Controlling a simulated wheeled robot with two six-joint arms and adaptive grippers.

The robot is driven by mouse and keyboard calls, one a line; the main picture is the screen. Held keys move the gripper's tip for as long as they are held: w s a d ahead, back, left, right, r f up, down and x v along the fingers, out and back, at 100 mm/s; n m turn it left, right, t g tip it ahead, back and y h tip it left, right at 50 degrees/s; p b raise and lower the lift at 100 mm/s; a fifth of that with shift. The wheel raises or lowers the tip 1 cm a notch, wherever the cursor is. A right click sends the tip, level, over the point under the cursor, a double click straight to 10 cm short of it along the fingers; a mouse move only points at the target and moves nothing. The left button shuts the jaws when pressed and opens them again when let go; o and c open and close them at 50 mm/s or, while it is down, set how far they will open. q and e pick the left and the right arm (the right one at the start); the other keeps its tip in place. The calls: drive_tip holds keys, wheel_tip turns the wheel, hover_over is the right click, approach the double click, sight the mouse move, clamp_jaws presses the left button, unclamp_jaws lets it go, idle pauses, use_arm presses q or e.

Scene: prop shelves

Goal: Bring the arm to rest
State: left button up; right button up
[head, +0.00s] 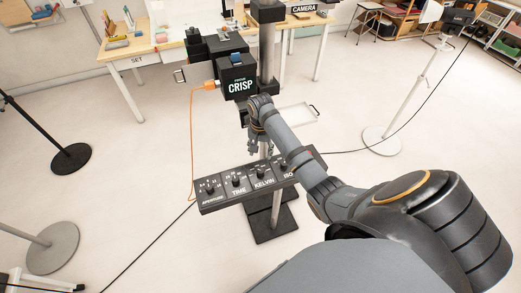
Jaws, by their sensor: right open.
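My right arm (330,190) comes in from the lower right and reaches to the middle of the head view. My right gripper (259,146) is at its far end, open, pointing down with nothing visible in it. It is in front of the stand's post, just above and behind a black panel (222,205) with several knobs labelled aperture, time, kelvin and ISO. The arm covers part of the panel's right end. I cannot tell whether the fingers touch anything. My left gripper is not in view.
A black box marked CRISP (238,87) is on the post, with an orange cable (191,140) hanging from it. Wooden tables (125,75) stand behind. Light stands are at left (70,158) and right (382,140).

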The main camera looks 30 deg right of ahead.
idle(0.3)
drive_tip(key=s+a+r+n+t, duration=0.1)
drive_tip(key=s+a+n, duration=0.25)
drive_tip(key=s, duration=0.35)
drive_tip(key=s+a+n+t+h, duration=0.1)
drive_tip(key=s+a+n, duration=0.1)
drive_tip(key=s+n, duration=0.35)
drive_tip(key=s+a+r+n+t, duration=0.1)
drive_tip(key=s+a+n+t, duration=0.1)
drive_tip(key=s, duration=0.6)
wheel_tip(320, 180, down, 30)
drive_tip(key=s+d+r+g+b, duration=0.1)
drive_tip(key=s+d+g+b, duration=0.1)
drive_tip(key=b, duration=0.4)
drive_tip(key=s+f+b, duration=0.2)
drive_tip(key=s+f, duration=0.7)
drive_tip(key=f, duration=0.2)
drive_tip(key=s+d+f+m+b, duration=0.1)
drive_tip(key=s+f+b, duration=0.1)
drive_tip(key=s+f, duration=0.8)
wheel_tip(320, 180, down, 3)
drive_tip(key=shift+d+r+g+b, duration=0.2)
drive_tip(key=shift+g+b, duration=0.15)
drive_tip(key=shift+g, duration=0.05)
drive_tip(key=shift+c, duration=0.2)
